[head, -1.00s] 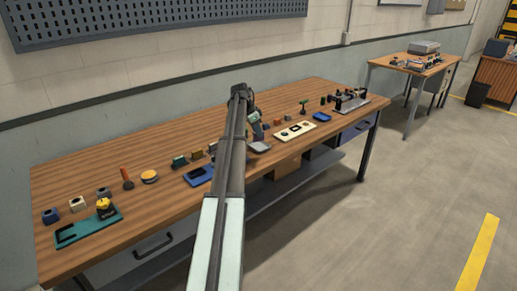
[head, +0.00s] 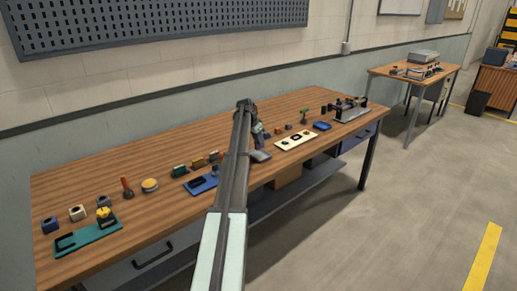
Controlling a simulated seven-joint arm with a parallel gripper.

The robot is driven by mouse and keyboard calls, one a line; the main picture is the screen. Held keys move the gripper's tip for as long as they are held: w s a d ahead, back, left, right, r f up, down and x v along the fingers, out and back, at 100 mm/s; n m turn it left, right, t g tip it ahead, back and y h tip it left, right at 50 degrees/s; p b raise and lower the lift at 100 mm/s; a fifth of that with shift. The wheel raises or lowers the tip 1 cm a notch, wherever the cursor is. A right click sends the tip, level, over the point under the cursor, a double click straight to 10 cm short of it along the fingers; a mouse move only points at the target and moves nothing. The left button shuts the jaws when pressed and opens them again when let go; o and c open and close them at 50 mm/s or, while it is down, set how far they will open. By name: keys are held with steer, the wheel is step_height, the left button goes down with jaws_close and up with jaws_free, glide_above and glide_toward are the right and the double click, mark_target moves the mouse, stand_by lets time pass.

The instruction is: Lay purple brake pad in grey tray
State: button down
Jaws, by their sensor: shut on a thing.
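My gripper (head: 258,137) hangs over the middle of the long wooden table, partly behind my own arm. It is small in the picture and its fingertips are hard to make out. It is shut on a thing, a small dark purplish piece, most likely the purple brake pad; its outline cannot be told. The grey tray (head: 262,156) lies near the table's front edge, just below my gripper, with its left side hidden by my arm. Whether the held piece touches the tray cannot be told.
A blue tray (head: 203,185) lies left of my arm, and a cream board (head: 296,142) lies right of the grey tray. A teal tray (head: 88,240) is at the far left. A vise-like fixture (head: 350,109) stands at the right end. The table's back is clear.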

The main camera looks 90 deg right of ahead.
mark_target(258, 146)
steer(key=shift+f, duration=2.2)
steer(key=shift+f, duration=0.1)
steer(key=c, duration=1)
jaws_free()
steer(key=v, duration=1.2)
